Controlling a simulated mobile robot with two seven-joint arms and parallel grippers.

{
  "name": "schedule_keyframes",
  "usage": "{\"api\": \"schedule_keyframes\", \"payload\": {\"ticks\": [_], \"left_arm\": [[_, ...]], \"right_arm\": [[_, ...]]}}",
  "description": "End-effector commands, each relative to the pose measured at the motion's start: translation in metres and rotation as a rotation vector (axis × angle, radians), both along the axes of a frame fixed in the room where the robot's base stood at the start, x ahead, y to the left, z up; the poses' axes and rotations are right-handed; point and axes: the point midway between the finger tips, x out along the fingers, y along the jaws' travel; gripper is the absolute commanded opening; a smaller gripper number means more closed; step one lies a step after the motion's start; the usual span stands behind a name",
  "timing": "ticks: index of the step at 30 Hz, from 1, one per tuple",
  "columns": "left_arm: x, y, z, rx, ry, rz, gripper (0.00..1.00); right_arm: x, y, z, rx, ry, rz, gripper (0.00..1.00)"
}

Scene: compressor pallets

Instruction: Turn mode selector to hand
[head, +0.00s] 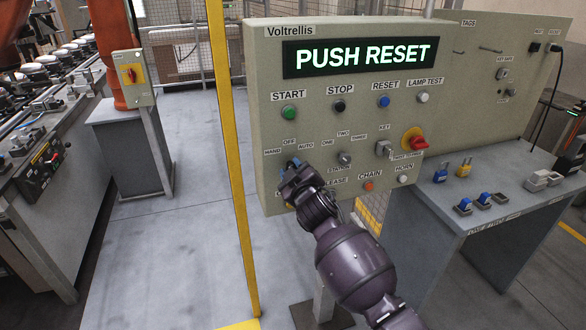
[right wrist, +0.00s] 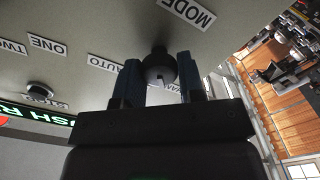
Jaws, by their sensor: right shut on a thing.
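The grey Voltrellis panel (head: 330,110) stands in front of me in the head view. The labels HAND (head: 272,152), OFF (head: 290,141) and AUTO (head: 306,147) sit around the mode selector. My right gripper (head: 291,166) hides the selector in the head view. In the right wrist view, the selector's dark knob (right wrist: 160,68) sits between the two blue fingers of the gripper (right wrist: 159,80), which is shut on it. The MODE label (right wrist: 188,12) and the AUTO label (right wrist: 105,64) show there. Which way the knob points is unclear. My left gripper is out of view.
The display (head: 360,56) reads PUSH RESET. A second selector marked ONE and TWO (head: 344,158) is close on the right, with a key switch (head: 384,148) and red emergency stop (head: 417,142) beyond. A yellow post (head: 232,150) stands by the panel's left edge.

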Motion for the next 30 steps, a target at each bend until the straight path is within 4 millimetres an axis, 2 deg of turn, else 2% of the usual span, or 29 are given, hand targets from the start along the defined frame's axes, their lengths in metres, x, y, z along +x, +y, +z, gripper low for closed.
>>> {"api": "schedule_keyframes", "payload": {"ticks": [9, 22, 23, 24, 27, 30], "left_arm": [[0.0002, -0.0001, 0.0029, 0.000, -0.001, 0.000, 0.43], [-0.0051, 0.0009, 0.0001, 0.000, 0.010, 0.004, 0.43], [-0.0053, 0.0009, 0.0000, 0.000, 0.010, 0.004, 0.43], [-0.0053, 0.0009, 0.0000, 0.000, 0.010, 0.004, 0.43], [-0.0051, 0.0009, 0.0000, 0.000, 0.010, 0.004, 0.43], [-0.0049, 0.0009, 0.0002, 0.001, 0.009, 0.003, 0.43]], "right_arm": [[-0.0001, 0.0006, 0.0006, -0.087, -0.030, 0.001, 0.12], [-0.0002, 0.0008, 0.0004, -0.097, -0.033, 0.001, 0.12], [-0.0002, 0.0008, 0.0004, -0.097, -0.033, 0.001, 0.37], [-0.0002, 0.0008, 0.0004, -0.097, -0.033, 0.001, 0.43], [-0.0001, 0.0007, 0.0003, -0.097, -0.033, 0.001, 0.59], [-0.0001, 0.0007, 0.0002, -0.096, -0.033, 0.001, 0.60]]}}
